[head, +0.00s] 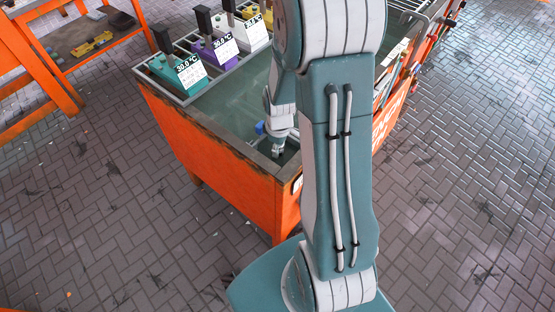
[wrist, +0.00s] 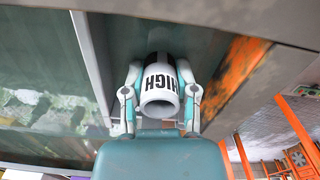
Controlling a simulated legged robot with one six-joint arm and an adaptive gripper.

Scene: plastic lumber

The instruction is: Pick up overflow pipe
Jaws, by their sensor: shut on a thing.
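The overflow pipe (wrist: 160,88) is a short white tube with a black band and the black word HIGH, its open end facing the wrist camera. My gripper (wrist: 158,78) has one finger on each side of the pipe and is shut on it. In the head view my gripper (head: 279,146) reaches down inside the near corner of the orange tank (head: 222,165). In that view I cannot make out the pipe clearly. Whether its far end touches the tank floor cannot be told.
Teal (head: 180,72), purple (head: 214,50) and white (head: 250,32) heater units reading 50.0 °C stand along the tank's far left side. The tank's rim surrounds my gripper closely. An orange shelf (head: 75,40) stands at the upper left. The brick floor (head: 110,200) is mostly clear.

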